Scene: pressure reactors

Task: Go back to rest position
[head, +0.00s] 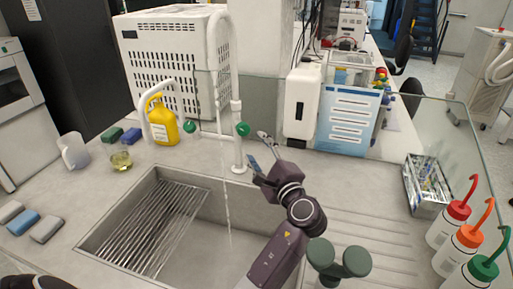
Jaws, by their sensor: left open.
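My left gripper (258,147) is at the end of a dark arm that reaches up from the bottom over the right part of the sink (180,225). Its fingers are apart and nothing shows between them. It is close to the base of the white tap (237,140) and its green knob (242,129); whether it touches the tap is not clear. My right gripper is not in view.
A thin stream falls from the tap into the sink. A yellow bottle (162,122), clear jug (73,151) and small glass (121,160) stand left. Wash bottles (458,247) and a metal tray (427,184) are right. Dark green round-topped objects (356,261) stand near the arm.

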